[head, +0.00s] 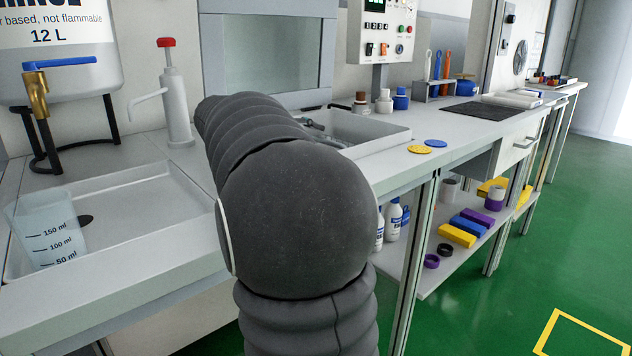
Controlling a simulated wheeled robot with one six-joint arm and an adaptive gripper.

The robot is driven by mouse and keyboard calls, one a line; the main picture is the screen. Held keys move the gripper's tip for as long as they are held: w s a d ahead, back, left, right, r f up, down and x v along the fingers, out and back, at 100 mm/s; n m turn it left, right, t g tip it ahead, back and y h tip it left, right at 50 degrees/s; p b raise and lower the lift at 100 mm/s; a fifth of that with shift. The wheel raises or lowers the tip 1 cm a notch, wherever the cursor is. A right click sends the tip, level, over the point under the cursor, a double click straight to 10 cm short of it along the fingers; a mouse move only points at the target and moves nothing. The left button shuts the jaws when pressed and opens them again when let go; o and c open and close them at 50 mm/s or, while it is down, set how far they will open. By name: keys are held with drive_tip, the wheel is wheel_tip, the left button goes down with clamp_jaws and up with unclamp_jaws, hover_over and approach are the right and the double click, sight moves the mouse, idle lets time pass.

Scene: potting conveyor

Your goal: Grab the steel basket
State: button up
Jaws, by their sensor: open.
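I cannot make out a steel basket in the head view. My dark grey arm fills the middle of the view and hides part of the bench and of the white tray (385,140) behind it. Part of my gripper (326,136) seems to show past the arm's right side, low over that tray. It is open, but its fingertips are small and mostly hidden, and I cannot see anything between them.
At left, a measuring beaker (48,232) stands in a shallow white basin (128,216), near a pump dispenser (174,105) and a large canister (62,75). Yellow (420,149) and blue (435,143) discs lie right of the tray. Bottles and blocks fill the lower shelf (440,272).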

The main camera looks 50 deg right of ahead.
drive_tip(key=shift+d, duration=0.25)
clamp_jaws()
idle(0.3)
